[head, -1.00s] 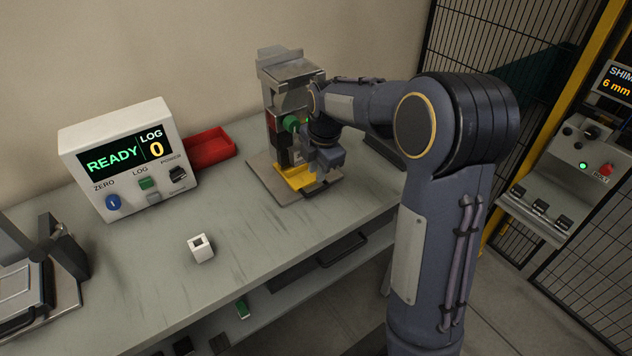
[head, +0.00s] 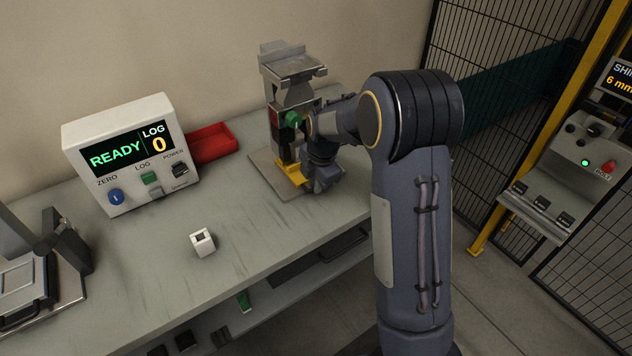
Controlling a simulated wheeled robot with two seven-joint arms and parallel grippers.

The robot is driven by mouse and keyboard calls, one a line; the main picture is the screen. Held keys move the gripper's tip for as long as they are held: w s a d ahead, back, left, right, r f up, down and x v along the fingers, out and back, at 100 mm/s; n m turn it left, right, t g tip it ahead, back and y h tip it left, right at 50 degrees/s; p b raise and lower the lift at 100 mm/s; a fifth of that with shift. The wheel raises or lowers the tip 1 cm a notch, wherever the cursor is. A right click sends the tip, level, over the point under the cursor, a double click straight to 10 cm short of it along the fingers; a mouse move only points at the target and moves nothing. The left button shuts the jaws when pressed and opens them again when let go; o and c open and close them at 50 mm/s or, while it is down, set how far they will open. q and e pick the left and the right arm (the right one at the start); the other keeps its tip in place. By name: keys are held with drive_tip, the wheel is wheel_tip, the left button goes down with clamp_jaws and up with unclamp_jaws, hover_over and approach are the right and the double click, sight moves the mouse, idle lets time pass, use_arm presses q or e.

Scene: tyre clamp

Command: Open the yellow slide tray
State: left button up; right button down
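The yellow slide tray (head: 288,175) sits low at the base of the upright press-like fixture (head: 288,68) on the bench. Its front end is hidden behind my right gripper. My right gripper (head: 318,187) points down at the front right of the tray, low over the fixture's base plate. Its fingers are dark and small here, and I cannot tell whether they touch the tray or its handle, or how far apart they are. My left gripper is not in view.
A READY/LOG display box (head: 125,155) and a red bin (head: 211,143) stand left of the fixture. A small white block (head: 202,243) lies on the bench (head: 150,270). A dark device (head: 40,275) is at far left.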

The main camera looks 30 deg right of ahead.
drive_tip(key=s, duration=0.4)
drive_tip(key=s+b, duration=0.1)
drive_tip(key=s, duration=0.2)
drive_tip(key=s+d+b, duration=0.1)
drive_tip(key=s, duration=0.3)
drive_tip(key=shift+s, duration=0.3)
drive_tip(key=c, duration=1.8)
unclamp_jaws()
drive_tip(key=shift+o, duration=0.2)
wheel_tip(320, 180, up, 8)
drive_tip(key=s, duration=0.1)
drive_tip(key=shift+s+f, duration=0.15)
drive_tip(key=shift+s, duration=0.1)
